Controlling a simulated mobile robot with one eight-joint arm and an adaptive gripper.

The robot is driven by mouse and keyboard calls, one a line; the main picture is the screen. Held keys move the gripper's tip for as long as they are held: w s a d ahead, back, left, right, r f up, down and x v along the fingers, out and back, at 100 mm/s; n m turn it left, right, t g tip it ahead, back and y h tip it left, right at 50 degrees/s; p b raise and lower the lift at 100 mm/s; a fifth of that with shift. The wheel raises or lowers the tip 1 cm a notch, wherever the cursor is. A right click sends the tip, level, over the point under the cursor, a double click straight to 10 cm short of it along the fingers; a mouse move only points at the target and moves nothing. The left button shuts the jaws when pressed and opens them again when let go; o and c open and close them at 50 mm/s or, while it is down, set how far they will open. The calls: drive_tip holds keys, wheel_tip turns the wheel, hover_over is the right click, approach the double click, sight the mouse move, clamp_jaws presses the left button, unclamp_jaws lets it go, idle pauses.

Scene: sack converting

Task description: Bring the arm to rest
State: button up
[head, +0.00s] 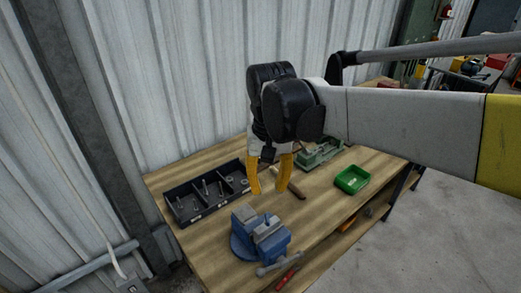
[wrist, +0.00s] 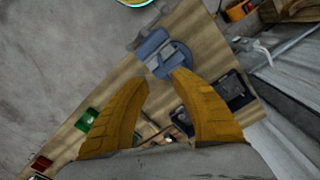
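My arm (head: 400,118) reaches in from the right of the head view, over a wooden workbench (head: 215,222). My gripper (head: 271,184) hangs from its end with two yellow fingers pointing down above the bench. In the wrist view my gripper (wrist: 160,95) shows its fingers spread well apart, with nothing between the tips. The gripper is open and empty. How high the tips are above the bench is hard to tell.
A blue vise (head: 262,235) stands at the bench's front, also in the wrist view (wrist: 160,55). A black divided tray (head: 208,192) lies left, a green bin (head: 352,179) right. A green machine (head: 318,153) and a hammer (head: 297,191) lie behind. A corrugated wall (head: 170,80) backs the bench.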

drive_tip(key=s+d+f+t+b, duration=0.3)
drive_tip(key=s+d+f, duration=0.1)
drive_tip(key=s+d, duration=0.1)
drive_tip(key=s+d+f+t+b, duration=0.4)
drive_tip(key=s+d, duration=0.1)
drive_tip(key=d, duration=0.3)
drive_tip(key=shift+s+d+f+m, duration=0.25)
drive_tip(key=shift+s+m, duration=0.05)
drive_tip(key=shift+s, duration=0.1)
